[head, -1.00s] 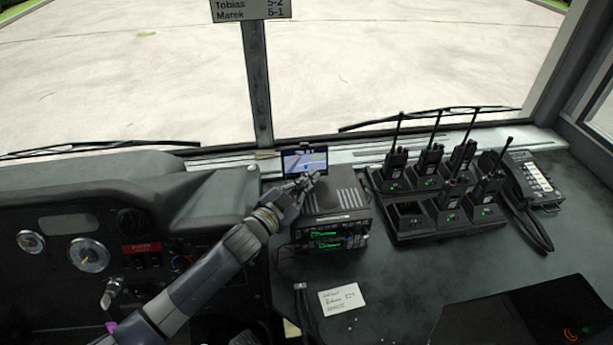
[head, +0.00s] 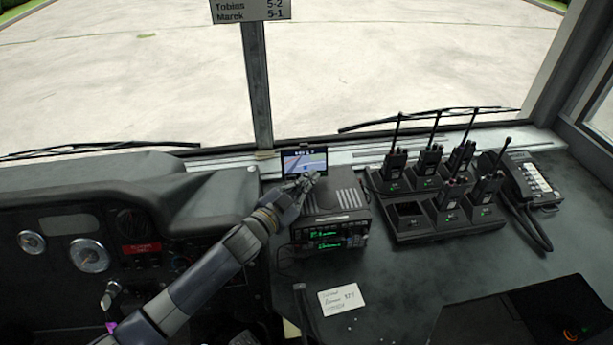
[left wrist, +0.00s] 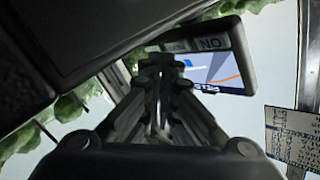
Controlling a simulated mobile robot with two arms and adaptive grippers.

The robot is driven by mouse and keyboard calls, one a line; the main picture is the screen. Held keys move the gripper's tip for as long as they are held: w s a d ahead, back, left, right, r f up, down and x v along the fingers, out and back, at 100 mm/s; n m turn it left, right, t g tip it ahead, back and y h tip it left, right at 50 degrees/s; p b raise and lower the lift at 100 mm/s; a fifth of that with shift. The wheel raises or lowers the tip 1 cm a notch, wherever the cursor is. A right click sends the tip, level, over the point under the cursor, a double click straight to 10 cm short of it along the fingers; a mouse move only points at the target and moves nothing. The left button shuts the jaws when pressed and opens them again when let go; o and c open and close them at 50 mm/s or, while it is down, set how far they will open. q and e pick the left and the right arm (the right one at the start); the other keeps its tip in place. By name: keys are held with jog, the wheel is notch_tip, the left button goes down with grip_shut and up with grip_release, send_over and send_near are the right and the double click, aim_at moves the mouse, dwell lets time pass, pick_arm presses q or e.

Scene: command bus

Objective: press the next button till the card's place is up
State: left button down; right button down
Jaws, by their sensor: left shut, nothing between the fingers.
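A small navigation screen (head: 305,162) with a blue and pale map stands at the foot of the windshield post. Its lettering is too small to read surely. My left gripper (head: 311,180) is shut and empty at the screen's lower edge. In the left wrist view, the shut fingertips (left wrist: 162,62) overlap the screen's button strip; one key (left wrist: 210,43) shows large letters, and the fingers hide other keys. I cannot tell whether they touch. The white handwritten card (head: 340,299) lies on the dash; its writing is hard to read. My right gripper is not in view.
A radio unit (head: 331,235) with green displays sits below the screen. A charger rack (head: 409,229) with several handheld radios and a corded handset (head: 531,180) are to the right. A name sign (head: 250,10) hangs above. A dark panel (head: 520,312) is at lower right.

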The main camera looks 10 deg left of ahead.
pick_arm(q)
jog(key=shift+w+a+r, duration=0.25)
jog(key=shift+a, duration=0.15)
jog(key=shift+s+d+p, duration=0.25)
jog(key=shift+s+p, duration=0.05)
jog(key=shift+p, duration=0.2)
jog(key=shift+s+d+p, duration=0.1)
jog(key=shift+s+p, duration=0.35)
jog(key=shift+s, duration=0.1)
jog(key=shift+s+d+r+p, duration=0.15)
jog(key=shift+s+d+p, duration=0.05)
jog(key=shift+s, duration=0.3)
jog(key=shift+s+d+r+p, duration=0.1)
jog(key=shift+s+d+p, duration=0.1)
jog(key=shift+s, duration=0.25)
jog(key=shift+s+d, duration=0.25)
jog(key=shift+s, duration=0.1)
jog(key=shift+w+f, duration=0.1)
